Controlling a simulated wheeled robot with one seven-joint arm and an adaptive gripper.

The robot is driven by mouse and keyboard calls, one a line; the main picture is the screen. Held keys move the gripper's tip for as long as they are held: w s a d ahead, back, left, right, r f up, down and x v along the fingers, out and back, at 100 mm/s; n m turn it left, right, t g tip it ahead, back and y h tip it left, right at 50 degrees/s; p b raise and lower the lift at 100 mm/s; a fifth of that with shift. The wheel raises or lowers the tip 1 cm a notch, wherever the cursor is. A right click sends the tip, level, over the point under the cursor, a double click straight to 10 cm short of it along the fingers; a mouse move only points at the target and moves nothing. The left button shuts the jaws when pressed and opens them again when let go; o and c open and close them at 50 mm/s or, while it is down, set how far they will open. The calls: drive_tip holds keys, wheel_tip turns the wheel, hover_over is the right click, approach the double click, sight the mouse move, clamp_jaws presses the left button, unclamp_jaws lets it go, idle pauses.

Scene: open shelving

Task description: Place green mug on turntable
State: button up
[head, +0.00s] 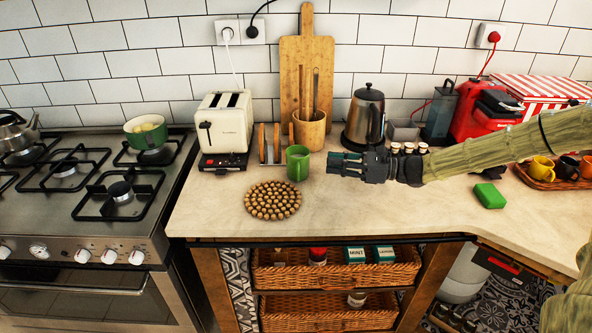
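The green mug (298,164) stands upright on the counter, in front of the wooden utensil holder. My gripper (332,164) reaches in from the right and points left at the mug, with a small gap seen between them. The gripper is small and dark here, and I cannot tell how far its fingers are apart. A round brown mat of bead-like pieces (273,200) lies bare on the counter, in front of the mug. I see nothing that is clearly a turntable, and cannot tell whether this round piece is it.
A toaster (225,122), utensil holder (309,130) and kettle (364,117) stand along the back. A green block (489,196) and a tray with mugs (540,182) lie to the right. The front middle counter is clear. A stove (85,190) is at left.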

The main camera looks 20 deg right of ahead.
sight(298, 169)
wheel_tip(298, 169, down, 4)
drive_tip(key=b, duration=0.3)
drive_tip(key=shift+p+x, duration=0.65)
drive_tip(key=shift+x, duration=4.75)
drive_tip(key=shift+s+r, duration=0.1)
drive_tip(key=shift+r, duration=0.05)
clamp_jaws()
drive_tip(key=shift+r, duration=0.1)
